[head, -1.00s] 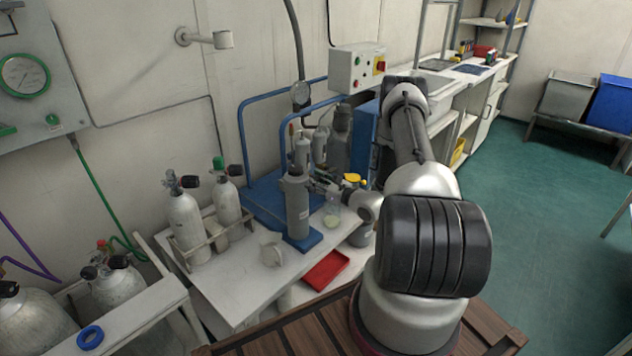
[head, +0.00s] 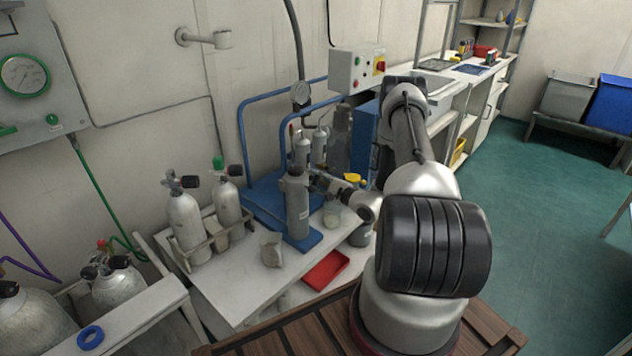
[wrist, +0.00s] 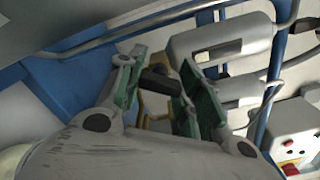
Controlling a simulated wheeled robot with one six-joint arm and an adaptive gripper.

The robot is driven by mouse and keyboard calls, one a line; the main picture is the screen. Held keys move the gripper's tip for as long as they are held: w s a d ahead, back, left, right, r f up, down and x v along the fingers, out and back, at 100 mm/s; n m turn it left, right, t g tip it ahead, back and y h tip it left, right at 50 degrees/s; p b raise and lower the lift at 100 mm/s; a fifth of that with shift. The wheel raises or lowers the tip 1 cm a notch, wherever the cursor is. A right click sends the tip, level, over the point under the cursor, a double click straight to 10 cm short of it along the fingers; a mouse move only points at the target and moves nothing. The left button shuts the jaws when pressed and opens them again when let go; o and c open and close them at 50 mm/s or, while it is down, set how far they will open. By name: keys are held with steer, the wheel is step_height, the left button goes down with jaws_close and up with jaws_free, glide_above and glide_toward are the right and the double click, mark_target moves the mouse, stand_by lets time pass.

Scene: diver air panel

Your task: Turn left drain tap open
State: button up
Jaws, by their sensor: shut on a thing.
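My gripper (wrist: 162,75) has its two green-padded fingers closed around a small dark handle (wrist: 160,82) in the wrist view. I take this to be the left drain tap's handle; the tap's body is largely hidden by the fingers. In the head view my gripper (head: 318,182) reaches left, low behind the grey upright cylinder (head: 297,212) on the blue stand. The tap cannot be made out there. How far the handle is turned cannot be told.
A clear jar (head: 332,216) stands just below my gripper. A yellow part (head: 352,178) is beside my wrist. Blue frame tubes and a grey control box (head: 357,70) stand behind.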

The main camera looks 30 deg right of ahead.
steer(key=n, duration=0.4)
steer(key=shift+n, duration=0.3)
stand_by(0.3)
steer(key=shift+f, duration=0.1)
steer(key=o, duration=1.1)
steer(key=shift+c, duration=0.2)
steer(key=v, duration=1.2)
